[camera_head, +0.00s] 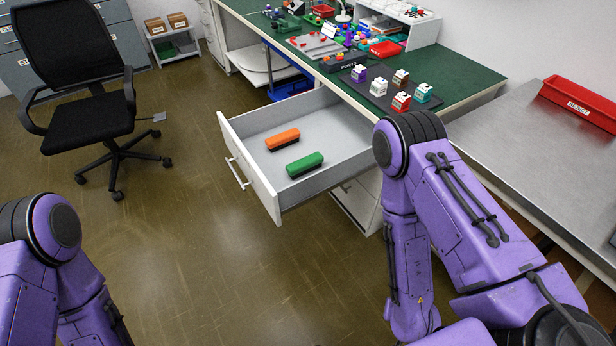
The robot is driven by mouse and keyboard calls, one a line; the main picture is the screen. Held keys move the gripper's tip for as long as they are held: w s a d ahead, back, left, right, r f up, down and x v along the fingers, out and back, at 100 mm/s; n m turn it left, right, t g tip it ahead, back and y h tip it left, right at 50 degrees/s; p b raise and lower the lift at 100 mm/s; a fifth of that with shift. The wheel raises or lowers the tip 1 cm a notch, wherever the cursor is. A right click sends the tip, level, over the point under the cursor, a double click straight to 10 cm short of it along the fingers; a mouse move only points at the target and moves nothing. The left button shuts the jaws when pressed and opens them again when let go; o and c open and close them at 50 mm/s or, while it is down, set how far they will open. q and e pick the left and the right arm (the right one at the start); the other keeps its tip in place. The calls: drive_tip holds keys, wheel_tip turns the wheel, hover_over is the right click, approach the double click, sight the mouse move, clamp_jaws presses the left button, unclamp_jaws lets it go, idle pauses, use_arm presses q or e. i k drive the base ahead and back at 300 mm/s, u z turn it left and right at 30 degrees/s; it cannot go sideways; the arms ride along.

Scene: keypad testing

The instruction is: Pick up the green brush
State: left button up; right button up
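The green brush (305,164) is a short block with a green top and dark underside. It lies in the open drawer (262,188), near the drawer's front. An orange brush (283,139) of similar shape lies behind it in the same drawer, apart from it. My purple left arm shows at the lower left and my purple right arm at the right, beside the drawer. Neither gripper shows in the view.
A green-topped desk (457,73) stands above the drawer, with several coloured switch blocks (401,102) near its edge. A metal table (520,130) with a red reject bin (580,103) is at right. A black chair (85,120) stands at left. The floor before the drawer is clear.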

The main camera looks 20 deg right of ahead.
sight(298, 168)
drive_tip(key=u, duration=1.35)
drive_tip(key=i, duration=2)
drive_tip(key=z, duration=3.65)
